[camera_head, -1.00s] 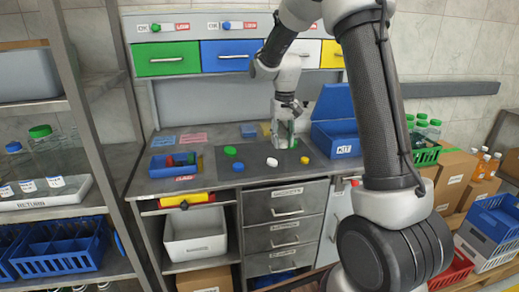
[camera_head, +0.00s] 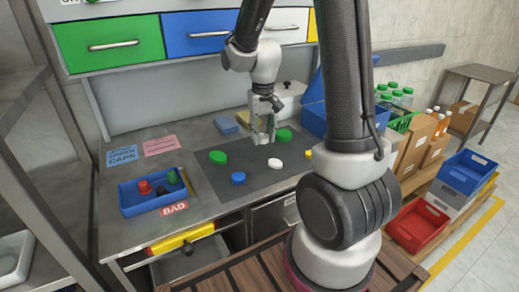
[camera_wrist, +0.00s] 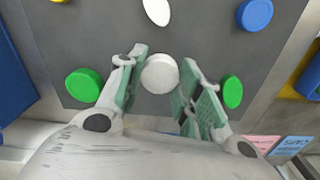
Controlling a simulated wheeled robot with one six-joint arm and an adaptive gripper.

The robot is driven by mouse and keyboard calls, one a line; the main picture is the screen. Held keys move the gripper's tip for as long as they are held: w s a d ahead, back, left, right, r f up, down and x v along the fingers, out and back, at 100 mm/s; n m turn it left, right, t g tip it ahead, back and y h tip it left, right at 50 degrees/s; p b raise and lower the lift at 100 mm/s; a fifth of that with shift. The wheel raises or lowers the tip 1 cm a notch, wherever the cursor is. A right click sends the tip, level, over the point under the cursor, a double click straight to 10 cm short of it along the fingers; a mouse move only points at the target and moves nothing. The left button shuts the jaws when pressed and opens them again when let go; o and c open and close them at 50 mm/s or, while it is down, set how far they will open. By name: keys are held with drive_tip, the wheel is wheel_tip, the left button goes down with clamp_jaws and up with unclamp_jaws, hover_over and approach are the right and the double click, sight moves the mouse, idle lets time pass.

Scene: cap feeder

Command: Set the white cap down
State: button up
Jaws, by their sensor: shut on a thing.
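In the wrist view a round white cap (camera_wrist: 160,74) sits between the fingertips of my gripper (camera_wrist: 158,88), which is shut on it. In the head view my gripper (camera_head: 263,138) points down over the back part of the dark grey mat (camera_head: 255,182). The held cap is not clear there, and I cannot tell whether it touches the mat. Another white cap (camera_head: 276,163) lies on the mat in front of the gripper; it also shows at the top of the wrist view (camera_wrist: 157,11).
Green caps lie left (camera_head: 217,157) and right (camera_head: 284,134) of the gripper. A blue cap (camera_head: 238,178) and a yellow cap (camera_head: 308,154) lie nearer the front. A blue BAD tray (camera_head: 134,207) stands left, and a blue bin (camera_head: 312,117) stands right.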

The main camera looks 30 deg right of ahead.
sight(263, 156)
drive_tip(key=shift+f, duration=2.9)
drive_tip(key=o, duration=0.6)
drive_tip(key=shift+f, duration=0.15)
drive_tip(key=shift+o, duration=0.2)
